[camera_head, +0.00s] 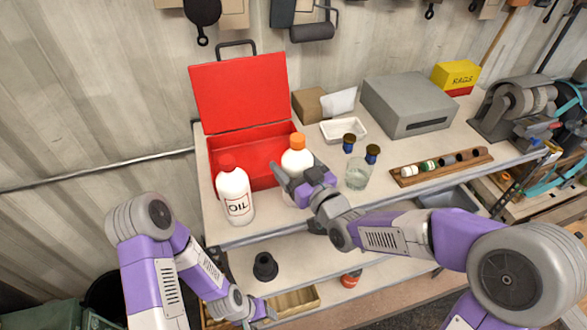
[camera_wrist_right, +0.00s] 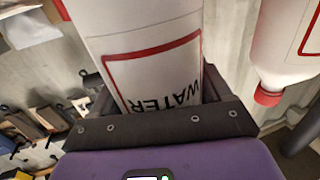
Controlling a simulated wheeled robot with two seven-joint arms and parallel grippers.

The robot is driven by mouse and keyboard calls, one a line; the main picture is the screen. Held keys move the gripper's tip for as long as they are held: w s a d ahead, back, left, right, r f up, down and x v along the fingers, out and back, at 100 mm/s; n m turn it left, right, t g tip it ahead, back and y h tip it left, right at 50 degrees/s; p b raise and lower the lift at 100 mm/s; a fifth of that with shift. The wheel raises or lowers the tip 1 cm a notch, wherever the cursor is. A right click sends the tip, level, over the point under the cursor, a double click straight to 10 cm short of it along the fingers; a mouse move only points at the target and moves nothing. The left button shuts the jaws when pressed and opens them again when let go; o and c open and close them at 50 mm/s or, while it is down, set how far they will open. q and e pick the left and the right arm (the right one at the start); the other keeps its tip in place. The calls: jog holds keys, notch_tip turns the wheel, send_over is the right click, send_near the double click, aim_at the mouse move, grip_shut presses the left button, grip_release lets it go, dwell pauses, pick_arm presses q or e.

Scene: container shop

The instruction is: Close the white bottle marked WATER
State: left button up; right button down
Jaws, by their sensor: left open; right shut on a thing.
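The white WATER bottle (camera_head: 297,160) stands upright on the workbench in front of the red toolbox, with an orange cap (camera_head: 298,141) at its top. I cannot tell how tightly the cap sits. My right gripper (camera_head: 292,183) is shut around the bottle's body and hides much of its lower part. In the right wrist view the bottle (camera_wrist_right: 145,35) fills the space between the fingers, its WATER label facing the camera; its cap is out of that view. My left gripper (camera_head: 262,311) is open and low, in front of the lower shelf, away from the bottle.
A white OIL bottle (camera_head: 234,196) with a red cap stands close left; it also shows in the wrist view (camera_wrist_right: 284,45). The open red toolbox (camera_head: 240,95) is behind. A glass beaker (camera_head: 358,174) stands to the right. A black funnel-like thing (camera_head: 265,266) is on the lower shelf.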

jog(key=shift+w+f, duration=0.1)
jog(key=shift+f, duration=0.85)
jog(key=shift+f+b, duration=0.15)
jog(key=shift+b, duration=0.15)
grip_release()
